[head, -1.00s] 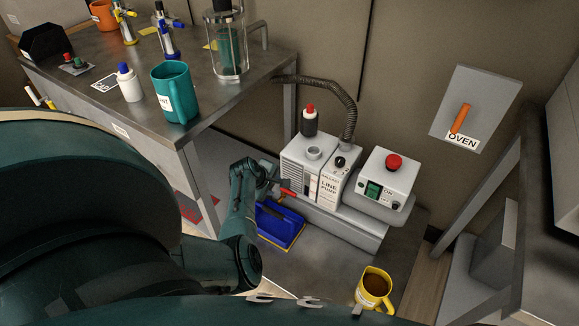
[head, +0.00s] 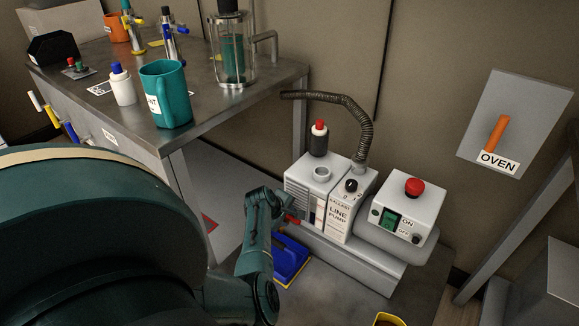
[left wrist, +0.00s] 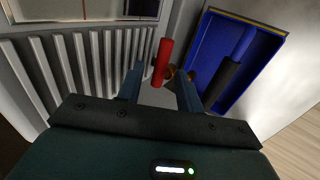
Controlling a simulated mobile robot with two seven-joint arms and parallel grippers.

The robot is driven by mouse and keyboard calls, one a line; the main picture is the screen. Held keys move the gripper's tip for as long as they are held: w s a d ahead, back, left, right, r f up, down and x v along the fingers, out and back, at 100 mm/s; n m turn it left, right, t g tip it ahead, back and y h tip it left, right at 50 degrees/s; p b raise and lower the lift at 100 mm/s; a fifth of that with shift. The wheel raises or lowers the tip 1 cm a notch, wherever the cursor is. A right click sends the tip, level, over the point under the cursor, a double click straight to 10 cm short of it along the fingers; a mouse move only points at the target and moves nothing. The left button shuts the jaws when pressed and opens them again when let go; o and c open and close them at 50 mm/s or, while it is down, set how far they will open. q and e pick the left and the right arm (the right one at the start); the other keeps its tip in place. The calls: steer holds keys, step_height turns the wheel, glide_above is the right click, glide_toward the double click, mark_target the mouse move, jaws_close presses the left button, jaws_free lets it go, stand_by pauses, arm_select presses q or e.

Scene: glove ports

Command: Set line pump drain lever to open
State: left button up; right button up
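The line pump (head: 335,236) is a light grey box on a low platform, with a ribbed hose on top. Its red drain lever (head: 292,217) shows at the pump's left end, partly hidden by my left gripper (head: 280,213). In the left wrist view the red lever (left wrist: 162,62) stands close to upright, slightly tilted, beside a brass fitting (left wrist: 172,74). My left gripper (left wrist: 159,75) is open there, with the lever between its fingertips or just beyond them. Contact cannot be told. My right gripper is not in view.
A blue tray (head: 306,268) lies below the lever; it also shows in the left wrist view (left wrist: 265,45). A switch box with a red button (head: 414,187) stands right of the pump. A yellow mug (head: 388,320) is at the bottom edge. The bench (head: 225,112) is at upper left.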

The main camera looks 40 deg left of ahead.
arm_select(q)
jaws_close()
stand_by(0.4)
